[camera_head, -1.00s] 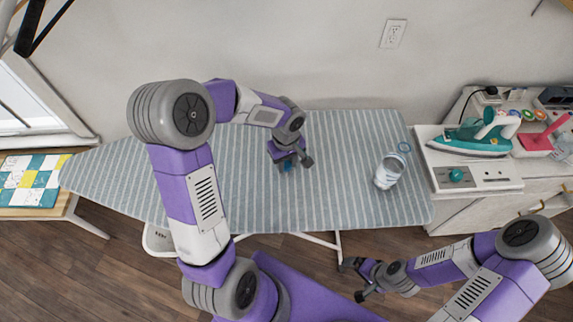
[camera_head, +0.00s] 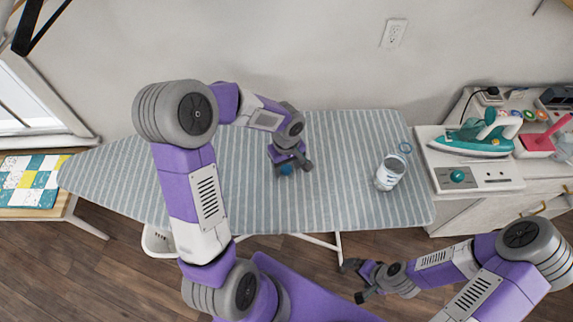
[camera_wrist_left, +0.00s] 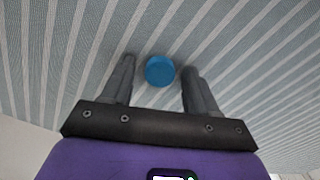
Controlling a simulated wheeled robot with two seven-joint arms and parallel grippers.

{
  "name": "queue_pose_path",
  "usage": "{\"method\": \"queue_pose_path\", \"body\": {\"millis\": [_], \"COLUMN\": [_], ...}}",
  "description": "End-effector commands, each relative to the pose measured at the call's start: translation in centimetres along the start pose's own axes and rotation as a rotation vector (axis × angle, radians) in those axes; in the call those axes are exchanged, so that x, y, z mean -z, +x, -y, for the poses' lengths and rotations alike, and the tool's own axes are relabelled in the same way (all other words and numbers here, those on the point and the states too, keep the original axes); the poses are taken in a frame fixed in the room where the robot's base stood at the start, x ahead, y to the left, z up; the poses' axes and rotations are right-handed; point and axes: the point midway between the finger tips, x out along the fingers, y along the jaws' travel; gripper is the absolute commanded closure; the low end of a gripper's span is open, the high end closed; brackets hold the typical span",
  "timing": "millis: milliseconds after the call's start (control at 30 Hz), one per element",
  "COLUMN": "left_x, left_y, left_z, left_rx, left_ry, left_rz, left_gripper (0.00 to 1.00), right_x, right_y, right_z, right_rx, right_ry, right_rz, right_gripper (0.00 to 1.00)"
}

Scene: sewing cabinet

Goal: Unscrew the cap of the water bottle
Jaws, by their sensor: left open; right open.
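A round blue cap (camera_head: 287,169) lies on the striped ironing board, apart from the bottle. My left gripper (camera_head: 291,162) is open just over the cap. In the left wrist view the cap (camera_wrist_left: 159,71) shows between the two spread fingers (camera_wrist_left: 158,67), with gaps on both sides. My right gripper (camera_head: 351,281) is open and empty, in front of the board's near edge.
The striped ironing board (camera_head: 340,205) has free room between the cap and the bottle. A cabinet at the right bears a teal iron (camera_head: 472,138) and sewing items. A patchwork cloth (camera_head: 32,182) lies at the far left. A wall stands behind.

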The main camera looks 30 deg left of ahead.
Motion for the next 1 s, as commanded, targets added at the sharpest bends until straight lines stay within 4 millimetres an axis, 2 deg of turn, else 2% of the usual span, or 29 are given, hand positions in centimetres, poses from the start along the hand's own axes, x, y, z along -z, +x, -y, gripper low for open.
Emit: {"method": "queue_pose_path", "body": {"millis": [167,400,600,800,1000], "left_x": [0.1,0.1,0.1,0.0,0.0], "left_y": [-2.3,-7.7,-11.0,-12.2,-12.3], "left_z": [-0.1,-0.1,-0.1,0.0,0.0], "left_rx": [-0.003,-0.004,-0.003,-0.001,0.000], "left_ry": [0.000,0.000,0.000,0.000,0.000], "left_rz": [-0.004,-0.004,-0.003,0.000,0.000], "left_gripper": [0.41,0.41,0.41,0.41,0.41], "right_x": [0.0,-0.1,-0.1,-0.1,-0.1], "right_y": [-0.8,-1.8,-2.3,-2.5,-2.5], "right_z": [0.3,0.7,0.9,0.9,0.9], "right_rx": [0.000,0.000,0.000,0.000,0.000], "right_ry": [0.000,0.000,0.000,0.000,0.000], "right_rz": [0.000,0.000,0.000,0.000,0.000], "right_gripper": [0.00,0.00,0.00,0.00,0.00]}}
